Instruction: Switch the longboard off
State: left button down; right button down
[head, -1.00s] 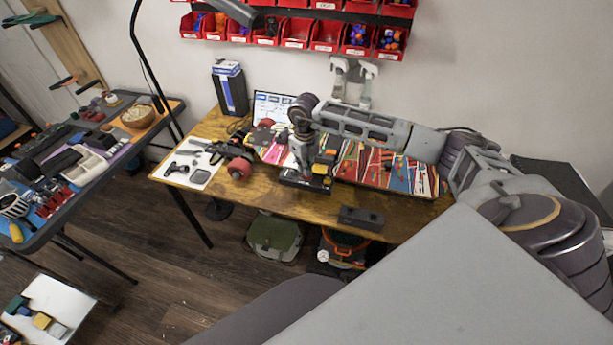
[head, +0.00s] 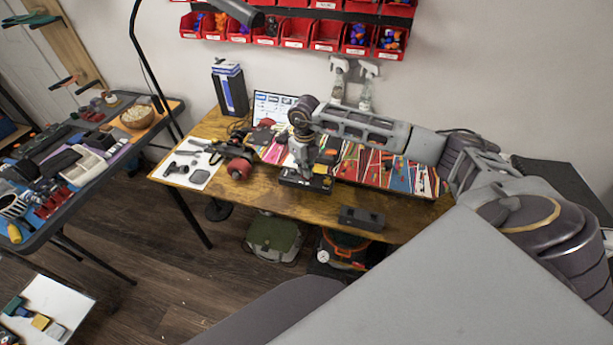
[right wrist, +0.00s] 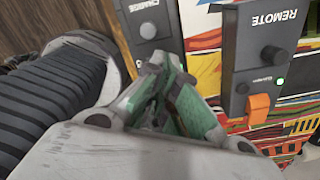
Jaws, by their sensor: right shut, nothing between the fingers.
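The longboard's multicoloured deck (head: 395,175) lies on the wooden table, with red wheels (head: 240,168) towards its left end. My right gripper (head: 302,165) points down over a dark box (head: 303,180). In the right wrist view my right gripper (right wrist: 163,80) is shut and empty, with green fingertips. Right of it is a dark box labelled REMOTE (right wrist: 262,50) with a round knob, a lit green light (right wrist: 280,80) and an orange switch (right wrist: 258,108). Left of the fingertips is a box labelled CHARGE (right wrist: 148,25) with a round button. Whether the fingers touch anything is unclear. My left gripper is out of view.
A small dark box (head: 362,217) sits at the table's front edge. A laptop screen (head: 275,108), a tall dark box (head: 230,92) and spray bottles (head: 366,90) stand behind. A white sheet with parts (head: 192,165) lies left. A lamp arm hangs above.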

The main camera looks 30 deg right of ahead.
jog(key=shift+f+b, duration=0.3)
jog(key=shift+f, duration=0.1)
dwell(0.4)
jog(key=shift+r, duration=0.15)
jog(key=shift+r+p, duration=1.9)
jog(key=shift+r, duration=1.5)
